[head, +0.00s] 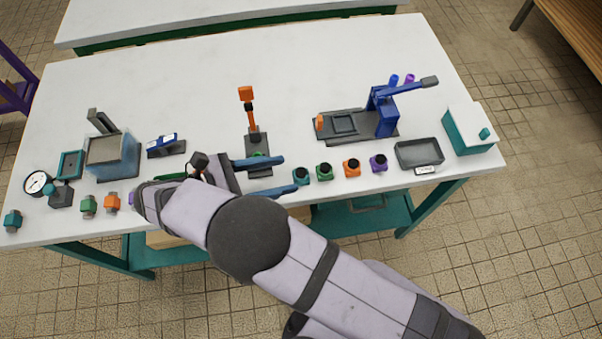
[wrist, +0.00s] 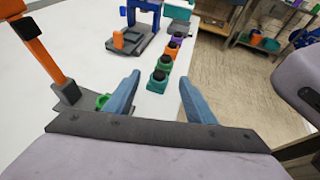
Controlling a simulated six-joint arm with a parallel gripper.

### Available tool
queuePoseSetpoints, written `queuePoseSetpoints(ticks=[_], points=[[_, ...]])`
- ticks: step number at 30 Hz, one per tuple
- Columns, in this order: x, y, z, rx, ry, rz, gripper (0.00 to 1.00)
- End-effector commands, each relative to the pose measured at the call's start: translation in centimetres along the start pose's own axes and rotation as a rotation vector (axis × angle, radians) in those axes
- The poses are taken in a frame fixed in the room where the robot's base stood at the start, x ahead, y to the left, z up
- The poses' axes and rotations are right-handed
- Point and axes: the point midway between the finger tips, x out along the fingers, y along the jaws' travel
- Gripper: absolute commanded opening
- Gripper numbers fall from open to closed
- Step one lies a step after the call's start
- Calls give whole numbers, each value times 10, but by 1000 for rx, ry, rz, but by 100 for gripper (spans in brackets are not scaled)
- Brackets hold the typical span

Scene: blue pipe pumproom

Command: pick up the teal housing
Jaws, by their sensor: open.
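A teal housing (head: 299,175) with a black top stands on the white table, at the left end of a short row of similar parts. In the wrist view it is the nearest of the row (wrist: 158,87). My gripper (head: 290,174) is open and empty, its two blue fingers pointing toward this teal part. In the wrist view the part shows in the gap between the fingertips, just beyond them. Another small teal part (head: 12,220) stands at the far left of the table; its shape differs and it has no black top.
Green (head: 324,172), orange (head: 351,167) and purple (head: 378,163) parts continue the row close by. A blue press (head: 384,112) and grey tray (head: 420,153) lie right. The table's front edge is close.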

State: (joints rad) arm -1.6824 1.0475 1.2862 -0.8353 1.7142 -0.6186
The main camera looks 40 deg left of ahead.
Motion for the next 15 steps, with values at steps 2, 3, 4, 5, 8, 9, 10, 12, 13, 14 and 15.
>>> queuePoseSetpoints(ticks=[2, 3, 4, 5, 8, 9, 10, 12, 13, 14, 15], points=[[7, 0, 2, -1, -1, -2, 50], [9, 0, 1, -1, 0, -1, 50], [11, 0, 1, -1, 0, -1, 50], [11, 0, 1, 0, 0, -1, 50], [12, 0, 0, 1, 0, -1, 50], [14, 0, 1, 1, 0, -2, 50], [16, 0, 1, 1, 0, -2, 50], [22, 0, 0, -1, 0, -3, 50], [25, 0, 0, -2, -1, -4, 50], [29, -1, 0, -2, -1, -4, 50], [34, 0, -1, -2, -1, -5, 50]])
